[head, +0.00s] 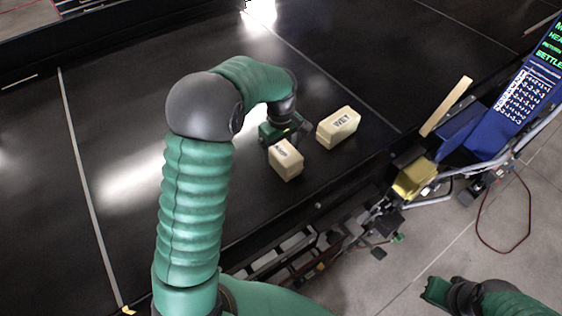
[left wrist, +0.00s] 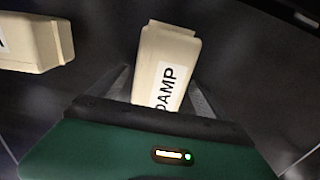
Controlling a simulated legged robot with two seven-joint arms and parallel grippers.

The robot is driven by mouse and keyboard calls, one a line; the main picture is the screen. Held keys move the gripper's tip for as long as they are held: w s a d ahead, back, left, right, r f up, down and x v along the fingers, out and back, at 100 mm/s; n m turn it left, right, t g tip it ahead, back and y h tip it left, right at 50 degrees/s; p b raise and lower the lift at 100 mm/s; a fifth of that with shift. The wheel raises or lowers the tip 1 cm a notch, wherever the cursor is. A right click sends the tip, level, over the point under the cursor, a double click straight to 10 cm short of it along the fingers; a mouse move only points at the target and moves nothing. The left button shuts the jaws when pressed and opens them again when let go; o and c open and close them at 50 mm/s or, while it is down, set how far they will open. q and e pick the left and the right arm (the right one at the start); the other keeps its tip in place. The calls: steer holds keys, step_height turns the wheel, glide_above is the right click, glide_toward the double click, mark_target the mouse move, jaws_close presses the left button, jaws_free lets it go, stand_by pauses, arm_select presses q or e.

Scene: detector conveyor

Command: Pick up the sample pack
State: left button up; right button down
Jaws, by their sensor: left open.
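A cream sample pack (head: 287,163) with a white label lies on the dark conveyor (head: 110,130). In the left wrist view the pack (left wrist: 168,58) reads "DAMP". My left gripper (head: 285,143) is open over it, with one dark finger on each side of the pack in the left wrist view. I cannot tell whether the fingers touch it.
A blue detector panel (head: 515,105) with a lit screen stands at the right. A yellow block (head: 415,178) and an upright cream bar (head: 447,106) are beside it, past the conveyor's edge. The conveyor is clear left of my left arm and at the back.

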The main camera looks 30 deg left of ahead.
arm_select(q)
step_height(320, 180, down, 2)
steer(key=shift+d+f+b, duration=0.1)
steer(key=shift+f+b, duration=0.1)
steer(key=shift+b, duration=0.2)
steer(key=shift+w+r, duration=0.1)
steer(key=shift+w, duration=0.1)
steer(key=shift+c, duration=0.5)
steer(key=shift+s+a, duration=0.15)
steer(key=shift+a, duration=0.05)
steer(key=c, duration=0.9)
steer(key=shift+d, duration=0.1)
jaws_close()
